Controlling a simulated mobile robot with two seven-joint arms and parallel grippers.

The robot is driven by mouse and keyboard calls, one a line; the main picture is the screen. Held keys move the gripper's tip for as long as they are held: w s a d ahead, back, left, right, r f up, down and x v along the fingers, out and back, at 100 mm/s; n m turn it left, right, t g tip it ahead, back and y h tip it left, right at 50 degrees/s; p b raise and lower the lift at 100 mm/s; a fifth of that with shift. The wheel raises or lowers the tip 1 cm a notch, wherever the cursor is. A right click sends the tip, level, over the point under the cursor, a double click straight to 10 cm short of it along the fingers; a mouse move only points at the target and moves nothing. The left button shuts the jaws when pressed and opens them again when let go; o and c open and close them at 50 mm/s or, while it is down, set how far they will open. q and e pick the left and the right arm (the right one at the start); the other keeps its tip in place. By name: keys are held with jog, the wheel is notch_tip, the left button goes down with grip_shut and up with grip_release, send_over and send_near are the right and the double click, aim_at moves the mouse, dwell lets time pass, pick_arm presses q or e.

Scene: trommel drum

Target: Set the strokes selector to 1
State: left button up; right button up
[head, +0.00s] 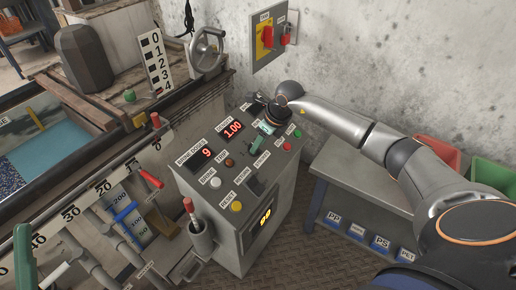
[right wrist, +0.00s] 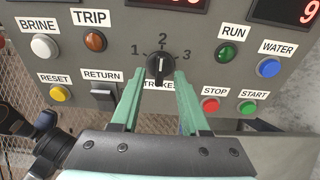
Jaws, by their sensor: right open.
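The strokes selector (right wrist: 160,68) is a black rotary knob on the grey panel in the right wrist view, with 1 at its left, 2 above and 3 at its right. Its pointer seems to point up at 2. The STROKES label below it is partly hidden by my gripper. My right gripper (right wrist: 160,88) is open, its green fingers on either side just below the knob; I cannot tell whether they touch it. In the head view my right gripper (head: 258,141) is over the console and hides the selector. My left gripper is not in view.
Close around the selector are the red STOP button (right wrist: 211,105), green RUN button (right wrist: 225,53), RETURN switch (right wrist: 103,95) and amber TRIP button (right wrist: 95,41). The console (head: 222,228) stands beside a trough with levers. A grey shelf (head: 350,180) stands at the right.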

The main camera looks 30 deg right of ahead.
jog(key=shift+x, duration=0.75)
jog(key=shift+c, duration=0.4)
grip_shut()
